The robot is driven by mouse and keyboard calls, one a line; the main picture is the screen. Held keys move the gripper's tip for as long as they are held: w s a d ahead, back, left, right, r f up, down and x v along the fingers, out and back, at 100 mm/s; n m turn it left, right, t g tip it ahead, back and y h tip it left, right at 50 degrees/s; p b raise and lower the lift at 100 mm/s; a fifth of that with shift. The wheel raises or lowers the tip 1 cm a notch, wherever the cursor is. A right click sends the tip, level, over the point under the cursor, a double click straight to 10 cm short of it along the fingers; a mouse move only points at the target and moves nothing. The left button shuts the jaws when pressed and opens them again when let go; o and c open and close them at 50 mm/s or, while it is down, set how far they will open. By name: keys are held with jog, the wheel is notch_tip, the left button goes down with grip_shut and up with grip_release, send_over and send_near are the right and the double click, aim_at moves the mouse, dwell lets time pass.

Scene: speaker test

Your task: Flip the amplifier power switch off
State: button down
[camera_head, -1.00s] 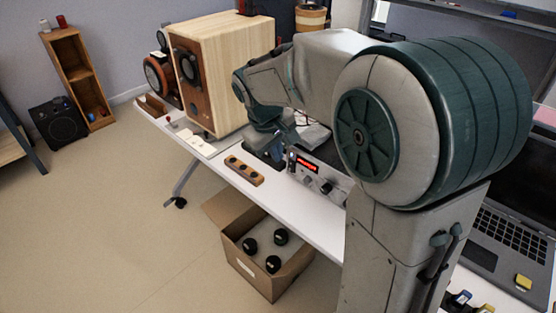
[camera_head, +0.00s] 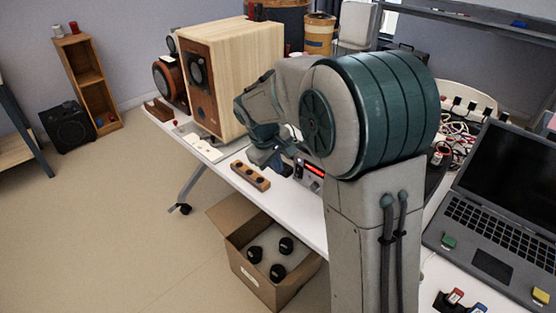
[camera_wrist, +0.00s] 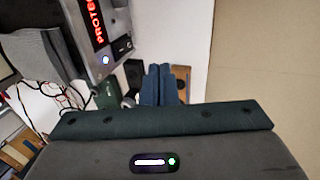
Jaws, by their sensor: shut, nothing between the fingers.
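The amplifier (camera_head: 315,169) stands on the white table, with a lit red display on its front. Most of it is hidden behind my arm in the head view. In the wrist view the amplifier's front panel (camera_wrist: 112,56) is at upper left, with red letters starting "PROTE" and a small blue light. I cannot clearly tell which control is the power switch. My gripper (camera_wrist: 158,72) is shut and empty, its dark fingers together beside the panel's lower end. In the head view my gripper (camera_head: 280,163) is just left of the amplifier; contact cannot be told.
A wooden block with dark knobs (camera_head: 250,176) lies on the table's front edge. A large wooden speaker (camera_head: 240,75) stands behind, at left. A cardboard box (camera_head: 248,272) is on the floor. A laptop (camera_head: 505,205) and tangled cables (camera_head: 455,135) are at right.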

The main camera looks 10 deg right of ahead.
aim_at(295, 175)
jog(key=x, duration=0.6)
jog(key=shift+b, duration=0.3)
jog(key=shift+w+d+f, duration=0.1)
jog(key=shift+w+d, duration=0.45)
jog(key=shift+d, duration=0.25)
jog(key=shift+w+d, duration=0.6)
jog(key=shift+d, duration=0.2)
jog(key=shift+w+d+f, duration=0.15)
jog(key=shift+d+f, duration=0.05)
jog(key=shift+d, duration=0.05)
jog(key=shift+a, duration=0.1)
jog(key=shift+r+p, duration=0.75)
jog(key=shift+r, duration=0.2)
